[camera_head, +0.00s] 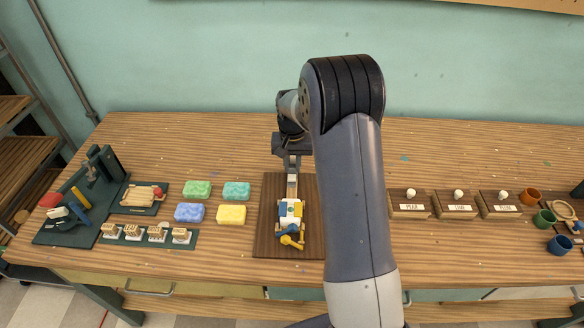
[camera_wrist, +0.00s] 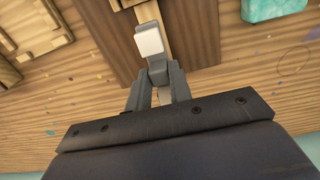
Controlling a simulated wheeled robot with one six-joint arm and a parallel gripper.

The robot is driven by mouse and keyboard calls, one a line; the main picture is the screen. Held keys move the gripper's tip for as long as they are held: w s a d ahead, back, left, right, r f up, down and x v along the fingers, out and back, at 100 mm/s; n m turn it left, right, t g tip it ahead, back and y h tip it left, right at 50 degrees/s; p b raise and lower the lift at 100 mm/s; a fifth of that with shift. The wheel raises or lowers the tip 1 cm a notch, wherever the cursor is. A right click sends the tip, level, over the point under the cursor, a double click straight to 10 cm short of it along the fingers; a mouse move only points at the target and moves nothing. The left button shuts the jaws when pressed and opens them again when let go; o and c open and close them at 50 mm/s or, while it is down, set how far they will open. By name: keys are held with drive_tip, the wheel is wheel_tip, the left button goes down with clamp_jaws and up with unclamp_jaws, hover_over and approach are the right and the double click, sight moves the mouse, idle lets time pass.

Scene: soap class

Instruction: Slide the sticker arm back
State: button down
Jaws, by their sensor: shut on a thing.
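The sticker device (camera_head: 290,212), with white, blue and yellow parts, stands on a dark brown board (camera_head: 268,195) in the middle of the table. A pale bar (camera_head: 292,186) runs from its back toward the wall. My gripper (camera_head: 292,160) is at the far end of this bar, pointing down. In the wrist view my gripper (camera_wrist: 165,72) is shut on a grey part beside a white block (camera_wrist: 150,39), which I take to be the sticker arm's handle.
Several coloured soaps (camera_head: 203,200) lie left of the board. A dark green stand (camera_head: 75,215) and a row of small blocks (camera_head: 147,235) are farther left. Labelled wooden boxes (camera_head: 457,204) and cups (camera_head: 545,218) stand right. My arm hides the table just right of the board.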

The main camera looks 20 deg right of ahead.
sight(292, 165)
drive_tip(key=shift+w+r, duration=0.1)
drive_tip(key=shift+w, duration=0.1)
drive_tip(key=c, duration=1.3)
unclamp_jaws()
wheel_tip(292, 165, up, 11)
drive_tip(key=shift+f+b, duration=0.2)
drive_tip(key=shift+b, duration=0.35)
